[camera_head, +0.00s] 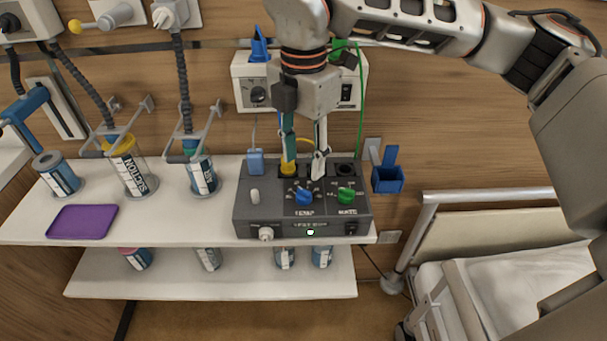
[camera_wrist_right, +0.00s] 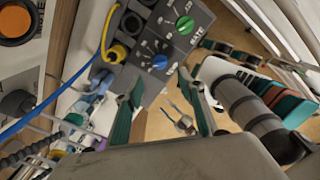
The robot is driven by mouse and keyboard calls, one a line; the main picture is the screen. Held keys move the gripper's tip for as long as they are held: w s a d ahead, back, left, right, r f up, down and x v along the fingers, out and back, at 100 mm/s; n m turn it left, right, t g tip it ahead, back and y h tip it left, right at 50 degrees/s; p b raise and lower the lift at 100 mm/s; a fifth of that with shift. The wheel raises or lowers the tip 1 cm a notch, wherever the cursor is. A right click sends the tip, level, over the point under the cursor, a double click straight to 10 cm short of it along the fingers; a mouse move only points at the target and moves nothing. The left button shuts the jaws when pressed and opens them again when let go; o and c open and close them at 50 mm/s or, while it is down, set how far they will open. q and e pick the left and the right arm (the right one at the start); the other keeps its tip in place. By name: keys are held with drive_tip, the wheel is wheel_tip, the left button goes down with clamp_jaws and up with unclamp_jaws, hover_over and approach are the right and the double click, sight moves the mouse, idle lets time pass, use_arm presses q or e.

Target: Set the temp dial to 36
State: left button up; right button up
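The temp dial is a blue knob (camera_head: 304,197) on the top of a dark grey control box (camera_head: 275,218), with a TEMP label below it. It also shows in the wrist view, as a blue knob (camera_wrist_right: 160,62) ringed by small white marks. The numbers and the pointer's setting are too small to read. My right gripper (camera_head: 303,172) points down over the back of the box, just behind the blue knob in the head view. Its fingers are apart and empty; in the wrist view the gripper (camera_wrist_right: 160,82) has the knob ahead, between its fingertips. My left gripper is not in view.
A green RATE knob (camera_head: 347,196) sits right of the blue one. Yellow and green tubes rise behind. Labelled canisters (camera_head: 130,168) and a purple tray (camera_head: 82,221) are left on the white shelf (camera_head: 180,225). A bed (camera_head: 510,270) stands right.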

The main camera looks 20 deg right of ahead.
wheel_tip(320, 180, up, 4)
drive_tip(key=shift+r, duration=0.1)
drive_tip(key=shift+r, duration=0.1)
idle(0.4)
